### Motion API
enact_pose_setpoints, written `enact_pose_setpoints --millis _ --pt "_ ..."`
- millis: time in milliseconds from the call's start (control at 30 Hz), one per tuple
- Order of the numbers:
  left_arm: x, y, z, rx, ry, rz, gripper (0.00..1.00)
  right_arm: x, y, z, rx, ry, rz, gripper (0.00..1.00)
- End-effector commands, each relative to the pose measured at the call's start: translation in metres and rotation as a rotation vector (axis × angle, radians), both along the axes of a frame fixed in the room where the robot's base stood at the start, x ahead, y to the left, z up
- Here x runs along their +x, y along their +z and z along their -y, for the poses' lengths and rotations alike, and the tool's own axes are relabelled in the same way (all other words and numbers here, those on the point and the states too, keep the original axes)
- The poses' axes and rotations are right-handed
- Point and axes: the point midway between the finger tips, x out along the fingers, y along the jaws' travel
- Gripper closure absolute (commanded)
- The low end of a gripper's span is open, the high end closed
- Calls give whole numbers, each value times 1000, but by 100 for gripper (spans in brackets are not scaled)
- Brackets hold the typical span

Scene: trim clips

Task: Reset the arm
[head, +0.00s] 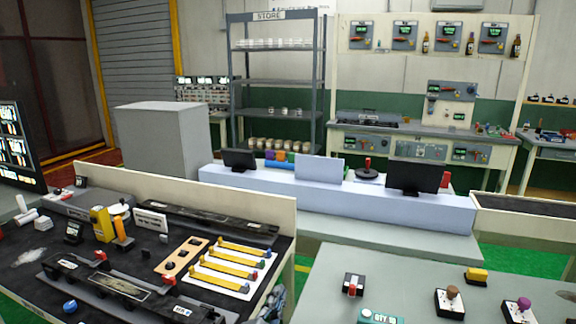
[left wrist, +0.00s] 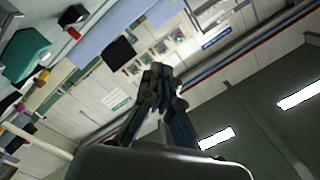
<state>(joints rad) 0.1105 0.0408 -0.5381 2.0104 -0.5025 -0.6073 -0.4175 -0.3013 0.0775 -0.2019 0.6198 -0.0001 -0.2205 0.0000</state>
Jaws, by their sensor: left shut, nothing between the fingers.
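My left gripper (head: 274,302) shows as a small dark shape at the bottom edge of the head view, beside the right edge of the dark-topped workbench (head: 60,252). In the left wrist view its fingers (left wrist: 160,88) are together at the tips, with nothing held. That view is strongly tilted and shows wall and ceiling beyond the fingers, with no object close to them. Most of my left arm is out of the head view. My right gripper is in neither view.
The left bench holds yellow bars on a white plate (head: 212,278), dark rails and a yellow device (head: 101,223). A grey-green table (head: 330,262) at right carries several switch boxes. Monitors stand on a pale counter (head: 440,213) behind. A green-floored gap separates the benches.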

Motion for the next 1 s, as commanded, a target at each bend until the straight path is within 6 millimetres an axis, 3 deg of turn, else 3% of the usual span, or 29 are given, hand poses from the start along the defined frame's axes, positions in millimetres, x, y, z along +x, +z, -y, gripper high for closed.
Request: enact_pose_setpoints --millis 33,200,333,600,867,1000 --pt "-13 -31 -25 -65 56 -128 100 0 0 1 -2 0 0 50" --pt "-75 -121 -94 -259 245 -526 100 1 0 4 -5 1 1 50" --pt "-133 -167 -129 -365 373 -769 100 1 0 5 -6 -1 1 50" --pt "-229 -208 -166 -475 554 -1083 100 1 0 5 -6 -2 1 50" --pt "-306 -220 -186 -525 693 -1301 100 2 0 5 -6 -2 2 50" --pt "-293 -261 -183 -518 690 -1306 100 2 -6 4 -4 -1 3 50"
